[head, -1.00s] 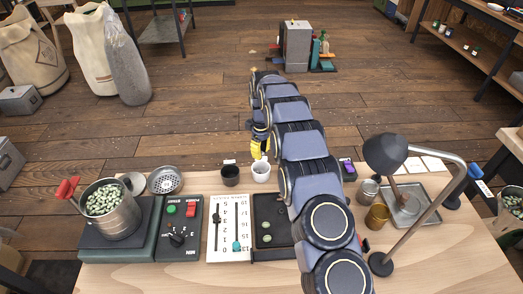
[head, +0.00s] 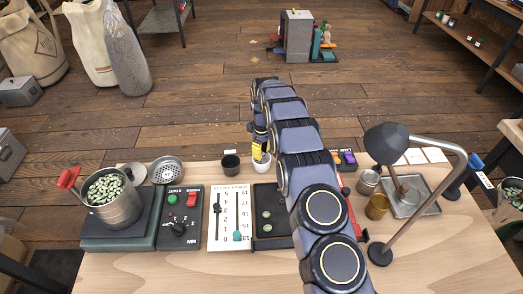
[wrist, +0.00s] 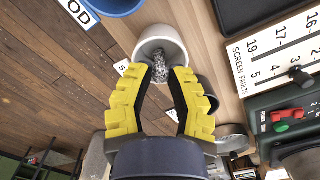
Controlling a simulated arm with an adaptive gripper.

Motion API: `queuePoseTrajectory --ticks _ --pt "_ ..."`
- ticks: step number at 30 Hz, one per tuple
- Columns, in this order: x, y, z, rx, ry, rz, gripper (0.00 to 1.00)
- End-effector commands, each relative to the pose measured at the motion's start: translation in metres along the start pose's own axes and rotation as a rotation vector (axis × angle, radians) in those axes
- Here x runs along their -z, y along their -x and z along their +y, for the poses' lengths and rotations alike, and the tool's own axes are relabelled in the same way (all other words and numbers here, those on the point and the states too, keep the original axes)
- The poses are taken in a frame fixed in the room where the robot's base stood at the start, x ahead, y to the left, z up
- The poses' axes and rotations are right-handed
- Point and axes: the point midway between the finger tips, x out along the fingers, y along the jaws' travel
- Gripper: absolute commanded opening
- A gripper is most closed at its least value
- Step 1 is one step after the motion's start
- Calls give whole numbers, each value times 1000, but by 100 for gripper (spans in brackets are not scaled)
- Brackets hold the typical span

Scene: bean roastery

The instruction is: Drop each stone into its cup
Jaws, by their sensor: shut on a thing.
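My gripper (wrist: 160,75) has yellow ridged fingers shut on a speckled grey stone (wrist: 159,70) at the mouth of a white cup (wrist: 178,33). The stone shows against the cup's opening in the wrist view; I cannot tell how deep it sits. In the head view, my gripper (head: 262,145) points down at the white cup (head: 260,165) and partly covers it; the stone is hidden there. A dark cup (head: 231,164) stands just left of it. A blue cup (wrist: 118,5) is cut off at the top of the wrist view, near a label ending in "OD".
A black tray (head: 286,243) holds a few round greenish pieces, partly behind my arm. A white slider panel (head: 227,218), a switch box (head: 190,230) and a pot of beans (head: 115,210) stand left. A lamp (head: 388,145) and metal cups (head: 377,206) stand right.

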Motion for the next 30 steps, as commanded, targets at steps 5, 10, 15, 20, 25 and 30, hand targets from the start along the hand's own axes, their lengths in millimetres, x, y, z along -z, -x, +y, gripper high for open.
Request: queuePoseTrajectory --ticks 5,10,15,20,25,30 --pt "0 0 0 0 0 0 47" --pt "0 0 0 0 0 0 47" --pt "0 4 0 0 0 1 47" --pt "1 21 1 -3 0 3 47" --pt "0 54 1 -3 0 3 47" --pt "0 91 1 -3 -1 3 47"
